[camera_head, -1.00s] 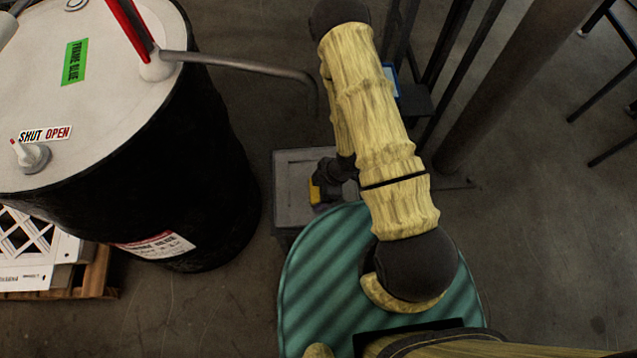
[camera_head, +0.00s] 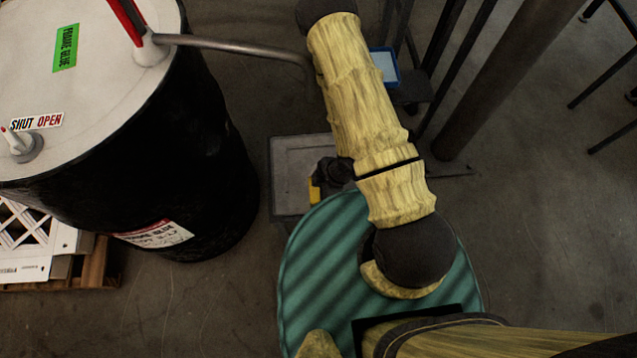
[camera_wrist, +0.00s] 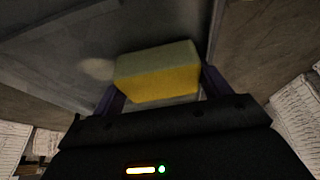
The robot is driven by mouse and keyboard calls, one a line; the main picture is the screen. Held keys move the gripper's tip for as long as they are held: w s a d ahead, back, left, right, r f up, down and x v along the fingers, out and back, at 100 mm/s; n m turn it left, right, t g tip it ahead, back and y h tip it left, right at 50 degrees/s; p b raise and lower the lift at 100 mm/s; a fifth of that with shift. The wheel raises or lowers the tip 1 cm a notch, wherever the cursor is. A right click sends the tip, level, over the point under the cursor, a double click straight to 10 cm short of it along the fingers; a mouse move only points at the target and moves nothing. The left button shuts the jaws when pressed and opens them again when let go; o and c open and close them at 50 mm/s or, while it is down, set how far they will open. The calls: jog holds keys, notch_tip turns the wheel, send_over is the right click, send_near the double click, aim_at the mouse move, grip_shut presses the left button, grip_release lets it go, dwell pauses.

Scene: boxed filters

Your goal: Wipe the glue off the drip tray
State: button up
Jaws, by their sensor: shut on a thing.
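The drip tray (camera_head: 290,160) is a grey, shallow square tray on the floor beside the black drum. My gripper (camera_head: 318,186) is low over the tray's right part, partly hidden by my arm. In the wrist view, my gripper (camera_wrist: 160,85) is shut on a yellow sponge (camera_wrist: 160,85) with a paler top band. The sponge also shows as a small yellow patch in the head view (camera_head: 314,193). A faint pale smear, likely glue (camera_wrist: 97,68), lies on the tray surface left of the sponge. I cannot tell whether the sponge touches the tray.
The black drum (camera_head: 190,150) stands left, with a bent metal pipe (camera_head: 240,48) reaching over towards the tray. A blue-edged item (camera_head: 384,66) and dark metal posts (camera_head: 445,60) stand behind my arm. Floor in front is clear.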

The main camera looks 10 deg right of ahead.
aim_at(312, 173)
jog(key=shift+s+f, duration=0.2)
jog(key=shift+s, duration=0.4)
jog(key=shift+r, duration=0.15)
jog(key=shift+w+p, duration=0.1)
jog(key=shift+p, duration=0.2)
jog(key=shift+w+r+p, duration=0.15)
jog(key=shift+w+p, duration=0.25)
jog(key=shift+w, duration=0.5)
jog(key=shift+w+p, duration=0.3)
jog(key=shift+w, duration=0.8)
jog(key=shift+w, duration=0.45)
jog(key=shift+w+d+p, duration=0.15)
jog(key=shift+w+p, duration=0.3)
jog(key=shift+w, duration=1)
